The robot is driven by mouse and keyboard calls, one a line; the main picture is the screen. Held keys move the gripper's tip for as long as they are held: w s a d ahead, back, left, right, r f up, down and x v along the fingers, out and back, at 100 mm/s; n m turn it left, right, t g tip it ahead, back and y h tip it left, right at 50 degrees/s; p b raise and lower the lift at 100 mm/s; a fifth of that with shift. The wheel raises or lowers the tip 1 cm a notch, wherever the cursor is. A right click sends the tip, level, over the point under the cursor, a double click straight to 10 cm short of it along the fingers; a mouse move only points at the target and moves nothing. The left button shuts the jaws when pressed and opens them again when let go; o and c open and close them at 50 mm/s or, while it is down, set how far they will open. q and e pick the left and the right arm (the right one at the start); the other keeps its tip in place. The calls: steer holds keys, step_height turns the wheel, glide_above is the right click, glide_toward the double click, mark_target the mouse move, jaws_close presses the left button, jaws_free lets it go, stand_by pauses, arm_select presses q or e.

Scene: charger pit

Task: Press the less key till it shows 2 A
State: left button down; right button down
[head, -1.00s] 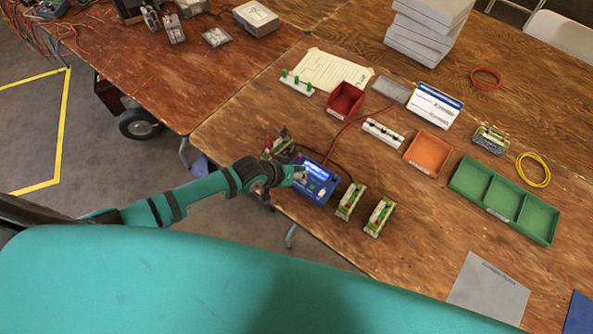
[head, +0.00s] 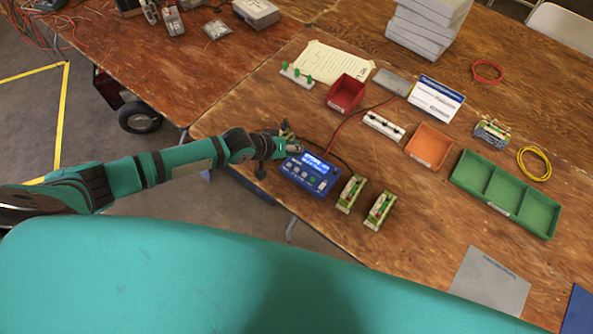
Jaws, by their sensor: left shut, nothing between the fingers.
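The blue charger (head: 311,173) sits near the front edge of the wooden table, with a lit blue display and a row of keys. The text on the display and the key labels are too small to read. My left gripper (head: 292,147) is shut and empty. It is at the charger's upper left corner, beside the display, and looks clear of the keys; its exact height cannot be told. A red and a black lead run from the charger towards the back. My right gripper is out of view.
Two green-and-white battery packs (head: 351,193) (head: 380,210) stand just right of the charger. Another pack, partly hidden, is behind my gripper. Red (head: 346,93), orange (head: 429,145) and green (head: 506,193) trays lie further back and right. A grey mat (head: 490,283) lies at the front right.

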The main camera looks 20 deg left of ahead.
arm_select(q)
steer(key=b, duration=0.4)
glide_above(295, 168)
step_height(295, 168, down, 6)
steer(key=shift+w+r, duration=0.1)
steer(key=shift+r, duration=0.1)
steer(key=shift+f+b, duration=0.6)
steer(key=shift+f, duration=0.05)
steer(key=shift+f, duration=0.1)
stand_by(0.3)
steer(key=shift+f, duration=0.3)
steer(key=shift+f+b, duration=0.45)
stand_by(0.6)
stand_by(0.3)
steer(key=shift+r+p, duration=0.85)
steer(key=shift+p, duration=0.05)
